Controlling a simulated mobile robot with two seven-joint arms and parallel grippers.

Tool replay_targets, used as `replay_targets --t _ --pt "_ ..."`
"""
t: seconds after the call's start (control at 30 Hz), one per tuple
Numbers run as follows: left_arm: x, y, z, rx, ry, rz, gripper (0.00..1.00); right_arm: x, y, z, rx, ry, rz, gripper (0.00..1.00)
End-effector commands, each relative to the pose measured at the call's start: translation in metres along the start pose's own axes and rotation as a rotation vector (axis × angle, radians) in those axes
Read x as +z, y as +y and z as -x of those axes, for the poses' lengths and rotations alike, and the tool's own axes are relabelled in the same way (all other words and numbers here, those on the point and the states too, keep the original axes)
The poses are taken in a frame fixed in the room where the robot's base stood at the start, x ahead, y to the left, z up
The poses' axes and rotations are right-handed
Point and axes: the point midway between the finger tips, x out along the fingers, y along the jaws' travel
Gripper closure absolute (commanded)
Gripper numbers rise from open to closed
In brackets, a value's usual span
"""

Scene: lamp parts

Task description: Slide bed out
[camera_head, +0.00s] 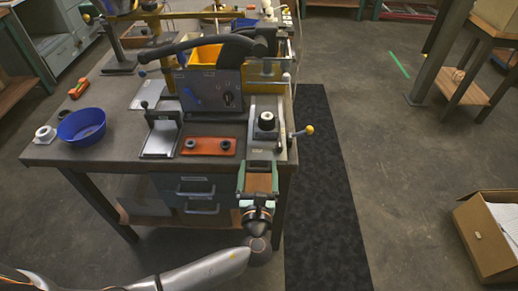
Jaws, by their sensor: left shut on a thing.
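The bed (264,149) appears to be the pale narrow part running from this plate toward the bench's front edge. My left gripper (258,168) reaches up from below, in front of the bench edge. It is shut on the near end of the bed, which its fingers mostly hide. My right gripper is not in view.
A red-orange plate (208,146) with two dark rings lies left of the fixture. A grey stand (160,137), a blue bowl (81,126) and a white roll (45,134) are farther left. Drawers (195,187) sit under the bench.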

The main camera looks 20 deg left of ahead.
Motion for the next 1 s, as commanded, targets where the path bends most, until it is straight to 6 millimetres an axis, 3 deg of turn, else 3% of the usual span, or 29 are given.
replay_targets --t 0.2,0.63,0.67,0.77,1.0 --pt "-0.001 0.005 0.018 0.012 0.000 -0.008 1.00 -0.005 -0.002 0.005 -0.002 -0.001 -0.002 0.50" --pt "-0.004 0.004 0.023 0.010 0.004 -0.010 1.00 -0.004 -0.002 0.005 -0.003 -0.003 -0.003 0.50" --pt "-0.004 0.004 0.023 0.009 0.004 -0.010 0.09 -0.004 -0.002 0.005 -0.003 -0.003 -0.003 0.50" --pt "-0.003 0.003 0.022 0.008 0.003 -0.008 0.00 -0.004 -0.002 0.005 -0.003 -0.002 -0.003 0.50" --pt "-0.001 0.002 0.021 0.006 0.001 -0.004 0.00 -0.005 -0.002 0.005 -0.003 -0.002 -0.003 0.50"
